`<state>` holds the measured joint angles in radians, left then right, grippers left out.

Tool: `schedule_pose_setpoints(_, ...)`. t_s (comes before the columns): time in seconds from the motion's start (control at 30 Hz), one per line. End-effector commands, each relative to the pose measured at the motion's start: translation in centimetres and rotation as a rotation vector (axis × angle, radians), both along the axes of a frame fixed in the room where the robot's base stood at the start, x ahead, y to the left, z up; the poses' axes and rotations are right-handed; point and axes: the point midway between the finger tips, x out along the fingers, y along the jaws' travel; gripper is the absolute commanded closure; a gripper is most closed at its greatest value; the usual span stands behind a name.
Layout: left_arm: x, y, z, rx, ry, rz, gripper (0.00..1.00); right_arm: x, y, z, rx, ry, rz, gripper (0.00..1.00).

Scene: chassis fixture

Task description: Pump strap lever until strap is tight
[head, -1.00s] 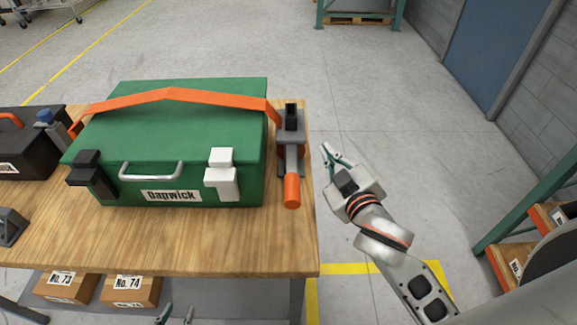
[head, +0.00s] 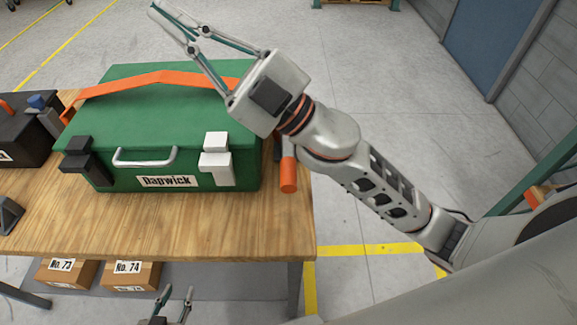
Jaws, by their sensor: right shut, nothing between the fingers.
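A green case (head: 120,120) labelled Dagwick stands on the wooden table. An orange strap (head: 130,84) runs over its lid and peaks in the middle. The strap lever (head: 288,176) has an orange grip pointing toward me at the case's right side; my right arm hides most of its ratchet body. My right gripper (head: 154,9) is raised in front of the case's top right, its fingers pointing to the upper left. It is shut and empty, apart from the lever. My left gripper (head: 178,292) shows at the bottom edge below the table, fingertips apart and empty.
The table (head: 170,230) has bare wood in front of the case. A dark case (head: 25,150) with an orange handle stands at left. Boxes No. 73 (head: 65,275) and No. 74 (head: 130,276) sit below the tabletop. Open floor lies to the right of the table.

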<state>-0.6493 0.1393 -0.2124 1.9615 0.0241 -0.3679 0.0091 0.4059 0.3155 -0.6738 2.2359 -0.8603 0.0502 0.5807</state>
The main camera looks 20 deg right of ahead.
Motion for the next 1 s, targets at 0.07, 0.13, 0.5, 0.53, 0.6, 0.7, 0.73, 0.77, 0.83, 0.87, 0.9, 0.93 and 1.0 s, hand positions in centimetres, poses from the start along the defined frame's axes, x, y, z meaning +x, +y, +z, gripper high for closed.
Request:
schedule_pose_setpoints(0.07,0.0,0.0,0.0,0.000,0.000,0.000,0.68,-2.6,2.4,0.9,-0.059,-0.083,0.115,1.00)
schedule_pose_setpoints(0.13,0.0,0.0,0.0,0.000,0.000,0.000,0.68,-5.0,4.4,1.0,-0.124,-0.145,0.222,1.00)
schedule_pose_setpoints(0.5,0.0,0.0,0.0,0.000,0.000,0.000,0.68,-14.2,9.5,-6.8,-0.696,-0.324,0.699,1.00)
schedule_pose_setpoints(0.53,0.0,0.0,0.0,0.000,0.000,0.000,0.68,-14.5,9.4,-7.8,-0.756,-0.322,0.726,1.00)
schedule_pose_setpoints(0.6,0.0,0.0,0.0,0.000,0.000,0.000,0.68,-14.7,8.8,-10.2,-0.897,-0.311,0.775,1.00)
schedule_pose_setpoints(0.7,0.0,0.0,0.1,0.000,0.000,0.000,0.68,-14.2,7.3,-13.3,-1.108,-0.271,0.821,1.00)
schedule_pose_setpoints(0.73,0.0,0.0,0.1,0.000,-0.001,0.000,0.68,-13.9,6.7,-14.2,-1.172,-0.252,0.828,1.00)
schedule_pose_setpoints(0.77,0.0,0.0,0.1,0.000,-0.001,0.000,0.68,-13.5,6.0,-15.1,-1.237,-0.231,0.831,1.00)
schedule_pose_setpoints(0.83,0.0,0.0,0.1,0.000,-0.001,0.000,0.68,-12.4,4.2,-16.7,-1.387,-0.173,0.827,1.00)
schedule_pose_setpoints(0.87,0.0,0.0,0.1,0.000,-0.001,0.000,0.68,-11.8,3.3,-17.4,-1.450,-0.143,0.821,1.00)
schedule_pose_setpoints(0.9,0.0,0.0,0.1,0.000,-0.001,0.000,0.68,-11.0,2.0,-18.1,-1.534,-0.097,0.805,1.00)
schedule_pose_setpoints(0.93,0.1,0.0,0.1,0.000,-0.001,0.000,0.68,-10.3,1.0,-18.5,-1.595,-0.062,0.790,1.00)
schedule_pose_setpoints(1.0,0.1,0.0,0.1,-0.001,-0.002,0.000,0.68,-8.7,-1.5,-19.2,-1.730,0.035,0.742,1.00)
